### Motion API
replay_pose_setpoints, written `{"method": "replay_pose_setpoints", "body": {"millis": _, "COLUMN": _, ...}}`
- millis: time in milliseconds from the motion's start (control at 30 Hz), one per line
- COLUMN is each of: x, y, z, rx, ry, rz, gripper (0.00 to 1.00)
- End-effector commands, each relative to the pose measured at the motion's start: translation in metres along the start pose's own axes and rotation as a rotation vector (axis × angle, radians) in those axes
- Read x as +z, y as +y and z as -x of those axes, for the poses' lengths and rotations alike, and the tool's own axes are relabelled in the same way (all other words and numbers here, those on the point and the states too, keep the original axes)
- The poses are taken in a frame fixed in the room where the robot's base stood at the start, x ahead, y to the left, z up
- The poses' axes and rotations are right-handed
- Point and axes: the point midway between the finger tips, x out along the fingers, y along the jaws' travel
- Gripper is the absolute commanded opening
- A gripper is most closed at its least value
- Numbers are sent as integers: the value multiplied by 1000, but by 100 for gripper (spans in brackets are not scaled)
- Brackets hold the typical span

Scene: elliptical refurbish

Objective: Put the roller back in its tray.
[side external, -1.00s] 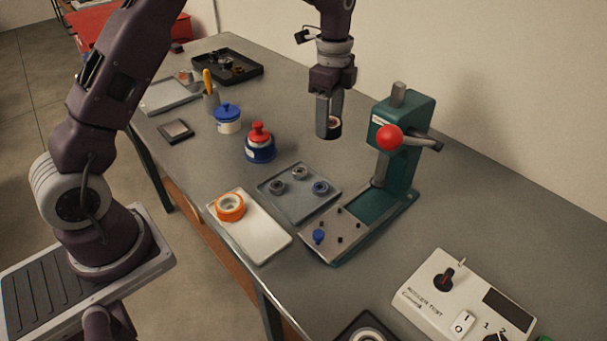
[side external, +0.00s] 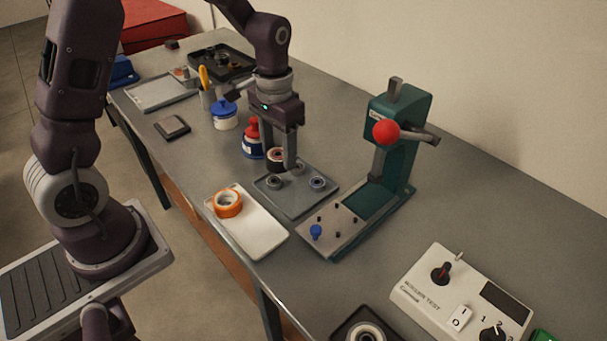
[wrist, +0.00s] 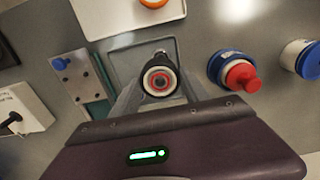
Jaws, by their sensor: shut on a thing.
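My gripper (side external: 281,160) is shut on a roller (side external: 277,155), a dark ring with a pale and reddish face. The roller also shows between the fingers in the wrist view (wrist: 160,81). It is over the far left part of a grey tray (side external: 300,207); I cannot tell whether it touches the tray. A white tray (side external: 262,236) with an orange ring (side external: 228,204) lies in front. Which tray is the roller's own is not clear.
A green press (side external: 398,150) with a red knob stands right of the grey tray. A blue-and-red bottle (side external: 251,147) is close behind my gripper on the left, with a blue-lidded jar (side external: 224,115) beyond. A tester box (side external: 462,291) sits front right.

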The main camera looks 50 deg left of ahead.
Motion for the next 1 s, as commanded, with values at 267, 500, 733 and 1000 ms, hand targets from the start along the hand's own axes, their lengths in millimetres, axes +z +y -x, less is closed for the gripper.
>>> {"method": "replay_pose_setpoints", "body": {"millis": 267, "x": -45, "y": -5, "z": 10, "rx": -1, "ry": 5, "rz": 190, "gripper": 6}}
{"method": "replay_pose_setpoints", "body": {"millis": 500, "x": -101, "y": -8, "z": 29, "rx": 1, "ry": 4, "rz": 473, "gripper": 6}}
{"method": "replay_pose_setpoints", "body": {"millis": 733, "x": -122, "y": -8, "z": 34, "rx": 0, "ry": -2, "rz": 614, "gripper": 6}}
{"method": "replay_pose_setpoints", "body": {"millis": 1000, "x": -123, "y": -9, "z": -19, "rx": -1, "ry": -1, "rz": 621, "gripper": 6}}
